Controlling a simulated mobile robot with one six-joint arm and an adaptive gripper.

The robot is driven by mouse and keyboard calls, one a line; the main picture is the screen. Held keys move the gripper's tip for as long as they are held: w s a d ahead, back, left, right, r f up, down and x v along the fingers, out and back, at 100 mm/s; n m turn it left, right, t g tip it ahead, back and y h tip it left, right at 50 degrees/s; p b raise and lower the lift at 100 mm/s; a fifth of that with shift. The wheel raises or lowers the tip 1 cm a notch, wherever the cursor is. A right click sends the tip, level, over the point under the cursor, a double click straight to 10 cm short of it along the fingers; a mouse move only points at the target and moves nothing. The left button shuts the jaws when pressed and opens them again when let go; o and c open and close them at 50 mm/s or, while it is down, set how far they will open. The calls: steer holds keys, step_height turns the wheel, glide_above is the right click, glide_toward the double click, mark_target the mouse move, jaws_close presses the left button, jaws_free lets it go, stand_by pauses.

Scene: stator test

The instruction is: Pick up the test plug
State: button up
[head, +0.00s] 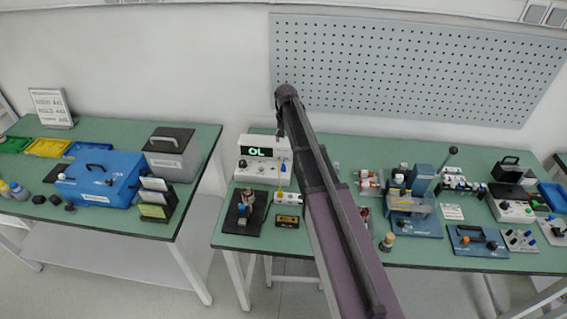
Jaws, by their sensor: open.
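My arm reaches up across the middle of the head view. My gripper (280,134) hangs from its far end, small and dark, above and in front of the meter (259,167). It looks empty; its fingers are too small to make out clearly. The white meter has a green "OL" display and stands at the back left of the right bench. A small blue-topped item (284,169) is at the meter's right side, with a thin yellow upright part (280,187) just below. I cannot tell for sure which small item is the test plug.
A dark fixture (245,209) and a small black-and-yellow box (288,221) lie in front of the meter. Blue fixtures (413,222) crowd the bench's right side. The left bench holds a blue case (100,180). A pegboard (400,70) covers the wall behind.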

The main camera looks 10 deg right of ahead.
mark_target(283, 164)
steer(key=shift+w+f, duration=0.1)
stand_by(0.4)
step_height(283, 164, down, 8)
steer(key=b, duration=0.8)
steer(key=shift+f+b, duration=0.2)
steer(key=shift+b, duration=0.15)
steer(key=f+b, duration=0.3)
steer(key=shift+a+f+b, duration=0.25)
steer(key=shift+a+b, duration=0.05)
steer(key=shift+a, duration=0.1)
steer(key=shift+f+b, duration=0.8)
steer(key=shift+f, duration=0.05)
jaws_close()
